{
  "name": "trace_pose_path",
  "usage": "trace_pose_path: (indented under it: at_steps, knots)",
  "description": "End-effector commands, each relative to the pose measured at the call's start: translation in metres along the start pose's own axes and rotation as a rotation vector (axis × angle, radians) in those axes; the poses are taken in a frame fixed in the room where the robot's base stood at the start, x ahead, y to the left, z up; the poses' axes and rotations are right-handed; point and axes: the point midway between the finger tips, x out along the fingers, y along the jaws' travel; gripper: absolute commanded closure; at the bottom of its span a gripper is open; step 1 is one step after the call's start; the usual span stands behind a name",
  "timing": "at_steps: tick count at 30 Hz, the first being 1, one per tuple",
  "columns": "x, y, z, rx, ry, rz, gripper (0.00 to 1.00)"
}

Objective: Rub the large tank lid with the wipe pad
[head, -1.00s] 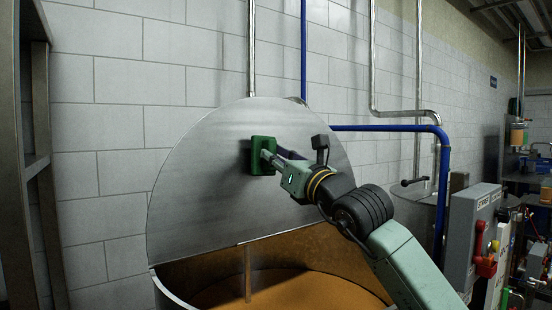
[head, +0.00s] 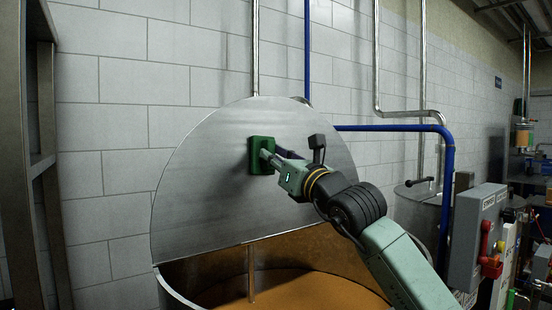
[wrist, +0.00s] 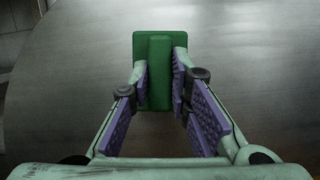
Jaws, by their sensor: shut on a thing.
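The large tank lid (head: 205,190) is a round grey metal plate, raised upright over the open tank (head: 172,290). The green wipe pad (head: 256,156) is against the lid's face, right of its middle; I cannot tell how firmly it touches. In the wrist view the pad (wrist: 140,75) is a green block with a raised grip in its middle. My gripper (head: 267,157) is shut on that grip, one purple-padded finger on each side. It also shows in the wrist view (wrist: 160,88). The pad's face toward the lid is hidden.
Orange-brown contents (head: 300,287) lie in the tank below the lid. A blue pipe (head: 390,128) runs right of the lid. A grey box with a red handle (head: 478,235) stands at right. A dark metal frame (head: 35,170) stands at left. A tiled wall is behind.

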Motion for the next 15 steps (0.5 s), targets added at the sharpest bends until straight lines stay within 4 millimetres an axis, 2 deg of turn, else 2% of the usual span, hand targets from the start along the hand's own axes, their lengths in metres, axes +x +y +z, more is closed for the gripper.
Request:
trace_pose_path:
  at_steps: [15]
  knots:
    - [0.001,-0.038,0.004,0.002,0.000,-0.001,1.00]
